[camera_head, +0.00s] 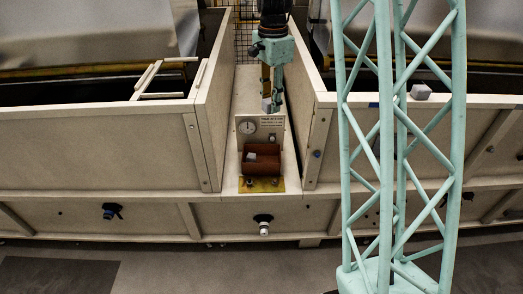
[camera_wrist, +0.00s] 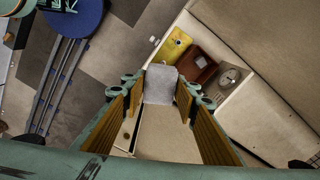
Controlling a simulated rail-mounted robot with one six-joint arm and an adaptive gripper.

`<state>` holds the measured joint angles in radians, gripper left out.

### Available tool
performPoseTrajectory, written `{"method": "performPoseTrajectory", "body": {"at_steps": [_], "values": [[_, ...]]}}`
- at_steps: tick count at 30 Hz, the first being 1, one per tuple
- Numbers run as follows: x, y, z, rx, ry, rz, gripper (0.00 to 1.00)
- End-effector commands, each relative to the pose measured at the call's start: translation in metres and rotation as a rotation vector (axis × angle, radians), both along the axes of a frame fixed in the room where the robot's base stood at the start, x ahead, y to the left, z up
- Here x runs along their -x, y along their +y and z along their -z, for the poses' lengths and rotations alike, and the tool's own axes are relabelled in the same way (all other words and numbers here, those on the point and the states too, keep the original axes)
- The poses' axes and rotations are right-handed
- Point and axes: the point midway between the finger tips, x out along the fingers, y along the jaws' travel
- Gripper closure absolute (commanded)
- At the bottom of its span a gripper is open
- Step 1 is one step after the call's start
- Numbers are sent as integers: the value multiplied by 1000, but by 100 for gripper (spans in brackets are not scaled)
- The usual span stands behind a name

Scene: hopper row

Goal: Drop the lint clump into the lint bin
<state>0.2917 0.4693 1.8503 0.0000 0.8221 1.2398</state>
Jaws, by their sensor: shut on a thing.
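My gripper (camera_head: 271,92) hangs over the narrow ledge between two pale hoppers. It is shut on a grey lint clump (camera_wrist: 160,84), which shows between the fingertips in the wrist view. In the head view the clump (camera_head: 266,104) is small and partly hidden by the fingers. The lint bin, a reddish-brown open box (camera_head: 262,172), stands lower on the ledge, below and in front of my gripper. A grey piece lies inside it. In the wrist view the bin (camera_wrist: 203,72) is above and right of the held clump, apart from it.
A panel with a round gauge (camera_head: 247,128) stands just behind the bin. A yellow plate (camera_head: 262,186) lies in front. Hopper walls (camera_head: 211,115) rise on both sides of the ledge.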

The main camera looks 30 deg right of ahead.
Motion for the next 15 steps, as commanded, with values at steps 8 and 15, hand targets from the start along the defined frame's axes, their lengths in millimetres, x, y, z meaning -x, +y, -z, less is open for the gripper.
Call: {"method": "performPoseTrajectory", "body": {"at_steps": [8,15], "values": [[-41,-12,74,-1,2,15,79],[-73,-21,135,0,1,27,79]]}}
